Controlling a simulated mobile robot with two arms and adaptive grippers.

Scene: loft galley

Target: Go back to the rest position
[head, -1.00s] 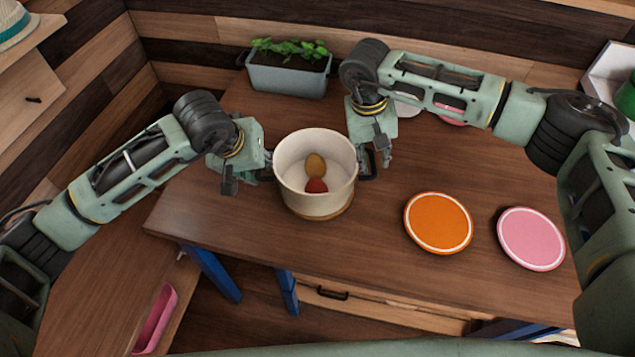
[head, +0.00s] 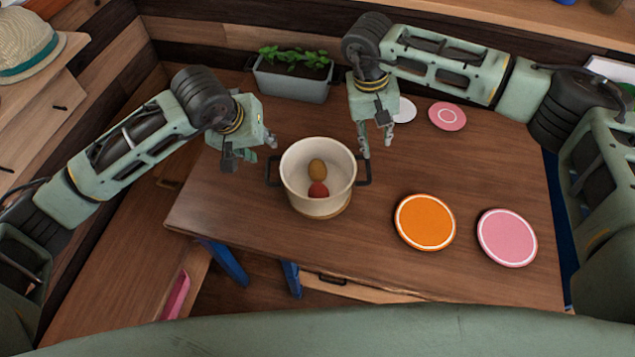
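My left gripper (head: 252,160) hangs at the upper left of a cream pot, apart from its left handle. Its fingers are spread and nothing is between them. My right gripper (head: 377,146) points down above and behind the pot's right handle, with its two fingers apart and empty. The cream pot (head: 318,205) stands upright on the wooden table (head: 390,285), and both dark side handles show. Inside it lie a brown egg-shaped item (head: 317,168) and a red one (head: 318,189).
An orange plate (head: 425,222) and a pink plate (head: 507,237) lie right of the pot. A smaller pink plate (head: 447,116) and a partly hidden white one (head: 405,110) lie behind. A planter (head: 291,82) stands at the back. A straw hat (head: 27,44) rests on the left shelf.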

